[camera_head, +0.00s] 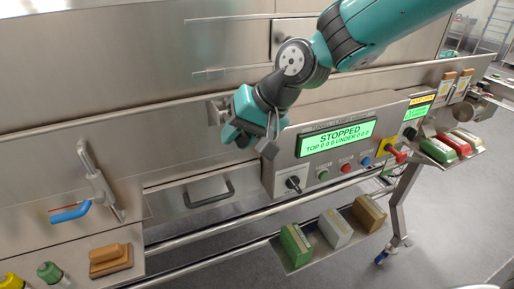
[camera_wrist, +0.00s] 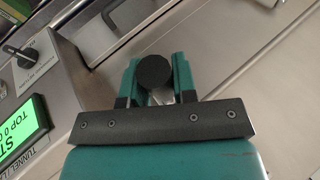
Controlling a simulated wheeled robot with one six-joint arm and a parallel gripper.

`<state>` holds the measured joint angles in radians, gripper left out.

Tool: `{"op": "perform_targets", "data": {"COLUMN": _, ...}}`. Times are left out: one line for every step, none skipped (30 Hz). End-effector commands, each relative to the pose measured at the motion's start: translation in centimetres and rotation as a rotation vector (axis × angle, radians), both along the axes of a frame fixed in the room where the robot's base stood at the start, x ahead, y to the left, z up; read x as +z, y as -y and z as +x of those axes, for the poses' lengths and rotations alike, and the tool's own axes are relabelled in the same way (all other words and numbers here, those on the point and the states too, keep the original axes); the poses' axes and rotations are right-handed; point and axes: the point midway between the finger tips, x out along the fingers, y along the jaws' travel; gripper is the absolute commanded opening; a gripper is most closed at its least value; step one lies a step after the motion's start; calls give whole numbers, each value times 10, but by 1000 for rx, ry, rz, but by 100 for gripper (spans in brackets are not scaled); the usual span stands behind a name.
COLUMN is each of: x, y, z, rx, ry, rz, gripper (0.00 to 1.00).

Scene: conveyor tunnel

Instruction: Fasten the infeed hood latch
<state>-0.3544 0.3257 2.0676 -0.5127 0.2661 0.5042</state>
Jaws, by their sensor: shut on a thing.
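In the wrist view a round black knob (camera_wrist: 154,72) sits between the two teal fingers of my gripper (camera_wrist: 156,84). The fingers are shut on it from both sides, and a bit of bright metal shows below it. The knob looks like the end of the infeed hood latch, but most of the latch is hidden. In the head view my gripper (camera_head: 240,130) is against the steel front, just left of the control panel. A small metal bracket (camera_head: 216,110) shows beside it; the fingertips and knob cannot be made out there.
The control panel (camera_head: 290,150) with a green "STOPPED" display (camera_head: 337,138) and a rotary switch (camera_head: 293,183) is close on the right. A dark handle (camera_head: 209,193) is below. A blue-gripped lever (camera_head: 70,212) is at left. Small blocks (camera_head: 334,229) sit on a lower shelf.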

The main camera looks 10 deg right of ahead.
Motion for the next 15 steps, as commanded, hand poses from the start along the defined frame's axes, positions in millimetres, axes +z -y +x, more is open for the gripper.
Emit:
{"op": "perform_targets", "data": {"x": -18, "y": -3, "z": -2, "rx": 9, "ry": 48, "rz": 19, "gripper": 0}}
{"op": "perform_targets", "data": {"x": -21, "y": -3, "z": -3, "rx": 8, "ry": 75, "rz": 26, "gripper": 0}}
{"op": "perform_targets", "data": {"x": -25, "y": -2, "z": -2, "rx": 8, "ry": 112, "rz": 35, "gripper": 0}}
{"op": "perform_targets", "data": {"x": -28, "y": -2, "z": -2, "rx": 7, "ry": 139, "rz": 43, "gripper": 0}}
{"op": "perform_targets", "data": {"x": -31, "y": -2, "z": -2, "rx": 7, "ry": 165, "rz": 50, "gripper": 0}}
{"op": "perform_targets", "data": {"x": -35, "y": -2, "z": -1, "rx": 7, "ry": 201, "rz": 59, "gripper": 0}}
{"op": "perform_targets", "data": {"x": -37, "y": -2, "z": -1, "rx": 6, "ry": 228, "rz": 66, "gripper": 0}}
{"op": "perform_targets", "data": {"x": -40, "y": -2, "z": 0, "rx": 6, "ry": 253, "rz": 73, "gripper": 0}}
{"op": "perform_targets", "data": {"x": -44, "y": -2, "z": 1, "rx": 7, "ry": 289, "rz": 82, "gripper": 0}}
{"op": "perform_targets", "data": {"x": -46, "y": -2, "z": 1, "rx": 6, "ry": 315, "rz": 89, "gripper": 0}}
{"op": "perform_targets", "data": {"x": -49, "y": -2, "z": 2, "rx": 6, "ry": 339, "rz": 95, "gripper": 0}}
{"op": "perform_targets", "data": {"x": -52, "y": -3, "z": 3, "rx": 6, "ry": 375, "rz": 104, "gripper": 0}}
{"op": "perform_targets", "data": {"x": -55, "y": -3, "z": 4, "rx": 6, "ry": 398, "rz": 110, "gripper": 0}}
{"op": "perform_targets", "data": {"x": -57, "y": -3, "z": 5, "rx": 7, "ry": 421, "rz": 116, "gripper": 0}}
{"op": "perform_targets", "data": {"x": -59, "y": -4, "z": 6, "rx": 7, "ry": 453, "rz": 124, "gripper": 0}}
